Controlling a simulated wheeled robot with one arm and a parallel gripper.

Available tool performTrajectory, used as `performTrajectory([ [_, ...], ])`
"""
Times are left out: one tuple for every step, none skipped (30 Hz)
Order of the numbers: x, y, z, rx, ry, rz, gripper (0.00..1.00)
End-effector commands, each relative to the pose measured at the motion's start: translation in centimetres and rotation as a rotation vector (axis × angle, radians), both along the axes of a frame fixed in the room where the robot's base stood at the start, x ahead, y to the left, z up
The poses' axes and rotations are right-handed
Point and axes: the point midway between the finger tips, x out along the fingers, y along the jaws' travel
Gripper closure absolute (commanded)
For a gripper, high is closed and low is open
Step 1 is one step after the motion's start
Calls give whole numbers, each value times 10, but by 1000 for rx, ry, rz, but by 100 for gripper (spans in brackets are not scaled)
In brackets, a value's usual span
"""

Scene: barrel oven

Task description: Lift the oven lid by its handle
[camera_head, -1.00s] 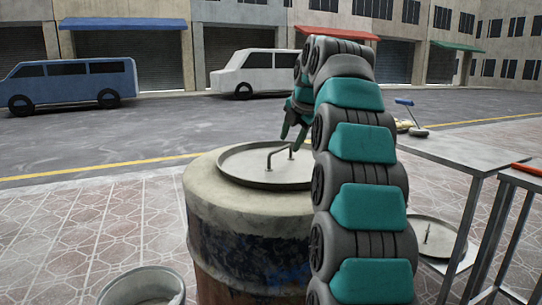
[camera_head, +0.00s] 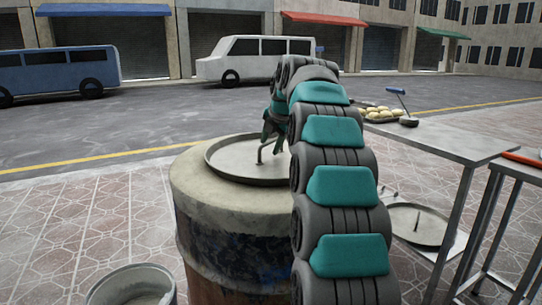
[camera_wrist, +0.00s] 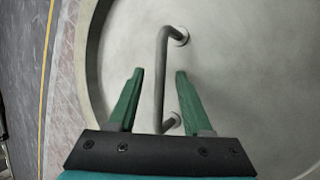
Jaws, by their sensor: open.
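The barrel oven (camera_head: 235,250) is a rusty drum with a pale, thick top, standing in front of me. Its round grey lid (camera_head: 228,163) lies flat on top. The bent-rod handle (camera_head: 260,156) is partly hidden by my gripper (camera_head: 271,137) in the head view. In the wrist view the lid (camera_wrist: 245,65) fills most of the picture, and the handle bar (camera_wrist: 161,75) runs between the green fingers of my gripper (camera_wrist: 159,73), with a gap on each side. The fingers are open and hold nothing. Whether the fingertips reach down to the bar's height is unclear.
A metal table (camera_head: 450,140) stands to the right, with a tray of pale round food (camera_head: 382,113) and a blue-handled tool (camera_head: 402,103) on it. Another round lid (camera_head: 415,226) lies on its lower shelf. A bucket (camera_head: 130,285) stands at front left.

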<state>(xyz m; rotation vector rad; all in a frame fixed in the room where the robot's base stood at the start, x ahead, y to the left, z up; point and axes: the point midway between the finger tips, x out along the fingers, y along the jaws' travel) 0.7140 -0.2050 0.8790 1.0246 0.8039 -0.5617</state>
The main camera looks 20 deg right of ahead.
Motion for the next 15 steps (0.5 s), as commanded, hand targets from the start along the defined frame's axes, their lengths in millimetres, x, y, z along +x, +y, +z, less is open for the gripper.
performTrajectory([
  [0, 0, 0, 0, -1, 0, 50],
  [1, 0, 0, 0, -1, 0, 50],
  [0, 0, 0, 0, -1, 0, 50],
  [0, 0, 0, 0, -1, 0, 50],
  [0, 0, 0, 0, -1, 0, 50],
  [0, 0, 0, 0, -1, 0, 54],
  [0, 0, 0, 0, -1, 0, 57],
  [0, 0, 0, 0, -1, 0, 60],
  [0, 0, 0, 0, -1, 0, 65],
  [0, 0, 0, 0, -1, 0, 68],
  [0, 0, 0, 0, -1, 0, 72],
  [0, 0, 0, 0, -1, 0, 76],
  [0, 0, 0, 0, -1, 0, 80],
  [0, 0, 0, 0, -1, 0, 83],
  [0, 0, 0, 0, -1, 0, 87],
])
